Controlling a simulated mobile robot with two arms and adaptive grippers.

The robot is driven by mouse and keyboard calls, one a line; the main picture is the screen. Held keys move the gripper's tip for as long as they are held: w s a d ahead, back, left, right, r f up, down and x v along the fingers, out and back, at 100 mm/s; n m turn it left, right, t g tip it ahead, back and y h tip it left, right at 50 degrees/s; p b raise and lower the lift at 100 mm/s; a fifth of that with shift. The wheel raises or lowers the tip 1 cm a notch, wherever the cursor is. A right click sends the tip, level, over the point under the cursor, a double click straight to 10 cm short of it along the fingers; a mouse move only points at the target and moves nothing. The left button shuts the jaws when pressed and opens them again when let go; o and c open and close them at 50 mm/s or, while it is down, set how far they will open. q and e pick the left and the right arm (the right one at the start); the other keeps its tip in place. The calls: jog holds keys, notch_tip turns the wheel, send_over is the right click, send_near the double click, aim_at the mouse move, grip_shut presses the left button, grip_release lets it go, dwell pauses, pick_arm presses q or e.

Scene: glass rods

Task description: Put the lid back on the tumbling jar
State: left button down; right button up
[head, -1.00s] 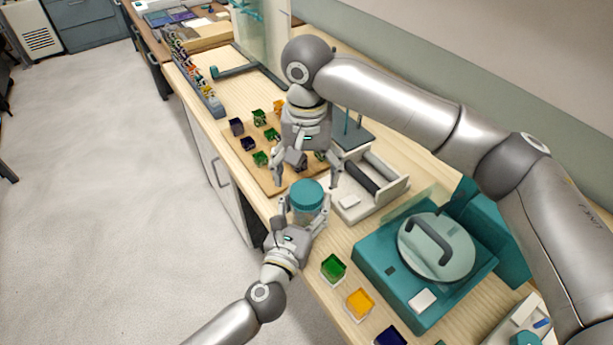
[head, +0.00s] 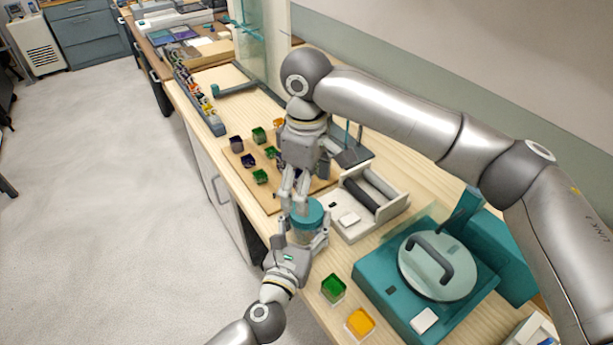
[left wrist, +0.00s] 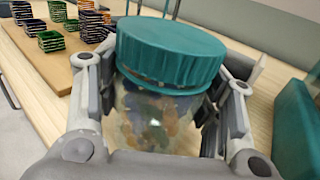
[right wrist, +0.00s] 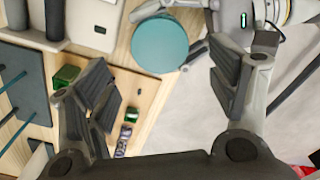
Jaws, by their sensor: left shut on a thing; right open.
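The glass jar (head: 303,237), with mottled contents, is held upright in my left gripper (head: 308,240), at the bench's front edge. My left fingers are shut around its sides, as the left wrist view also shows on the jar (left wrist: 155,120). The teal lid (head: 308,214) sits on top of the jar; I cannot tell whether it is screwed tight. My right gripper (head: 293,202) is open and empty, its fingertips just above and behind the lid. In the right wrist view the lid (right wrist: 160,44) shows beyond and between the spread fingers.
The teal tumbler machine (head: 372,282) with a round handled cover stands at right. A white roller unit (head: 392,207) is behind the jar. A wooden board (head: 268,200) with several coloured cubes is at left. Green (head: 333,288) and orange (head: 360,322) cubes lie in front.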

aim_at(307, 226)
jog(key=n, duration=0.5)
jog(key=shift+r, duration=0.25)
jog(key=n, duration=0.5)
jog(key=shift+r, duration=0.3)
jog(key=n, duration=0.5)
jog(key=shift+r, duration=0.2)
jog(key=n, duration=0.5)
jog(key=shift+r+n, duration=0.25)
jog(key=shift+n, duration=0.15)
jog(key=shift+f, duration=4.05)
